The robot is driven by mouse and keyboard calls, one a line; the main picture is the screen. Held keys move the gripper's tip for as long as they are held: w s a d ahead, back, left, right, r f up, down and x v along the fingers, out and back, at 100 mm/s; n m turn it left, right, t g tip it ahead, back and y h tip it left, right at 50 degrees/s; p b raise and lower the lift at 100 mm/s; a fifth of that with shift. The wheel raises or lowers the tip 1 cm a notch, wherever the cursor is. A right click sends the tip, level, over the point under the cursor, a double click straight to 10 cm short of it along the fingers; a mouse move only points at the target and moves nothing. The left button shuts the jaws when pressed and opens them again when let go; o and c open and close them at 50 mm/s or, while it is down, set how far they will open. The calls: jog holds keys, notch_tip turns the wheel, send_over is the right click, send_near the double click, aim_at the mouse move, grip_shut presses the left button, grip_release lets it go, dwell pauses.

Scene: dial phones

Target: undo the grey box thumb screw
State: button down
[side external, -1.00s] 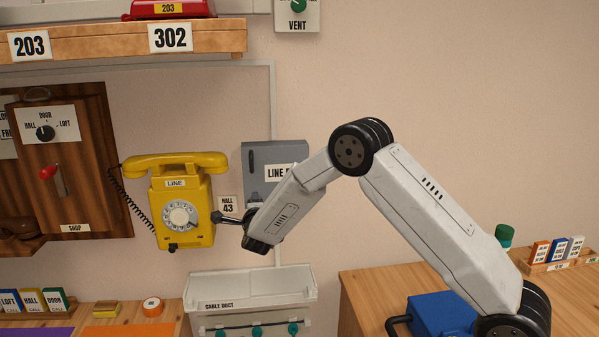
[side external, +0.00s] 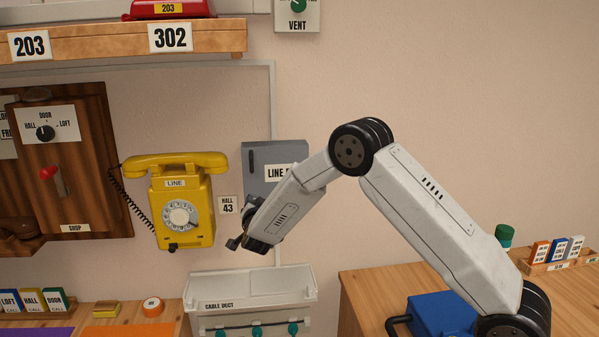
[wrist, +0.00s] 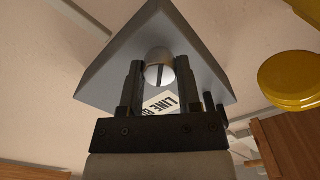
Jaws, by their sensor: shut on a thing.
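The grey box (side external: 257,158), with a partly hidden "LINE" label, is fixed to the wall right of the yellow phone. In the wrist view, the grey box (wrist: 158,35) fills the upper middle. Its pale round thumb screw (wrist: 159,68) has a dark slot line and sits between my two black fingers. My gripper (wrist: 159,72) is shut on the thumb screw. In the side view, my gripper (side external: 236,243) is at the box's lower left, and the screw is hidden there by my arm.
The yellow wall phone (side external: 184,208) hangs close left of my gripper. A white cable duct (side external: 250,296) with green knobs is below. The wooden panel (side external: 90,160) is farther left.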

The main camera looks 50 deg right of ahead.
jog(key=n, duration=1)
jog(key=shift+n, duration=0.3)
jog(key=shift+c, duration=1.5)
grip_release()
jog(key=shift+a, duration=0.15)
jog(key=v, duration=0.7)
jog(key=shift+s+a, duration=0.25)
jog(key=shift+s, duration=0.05)
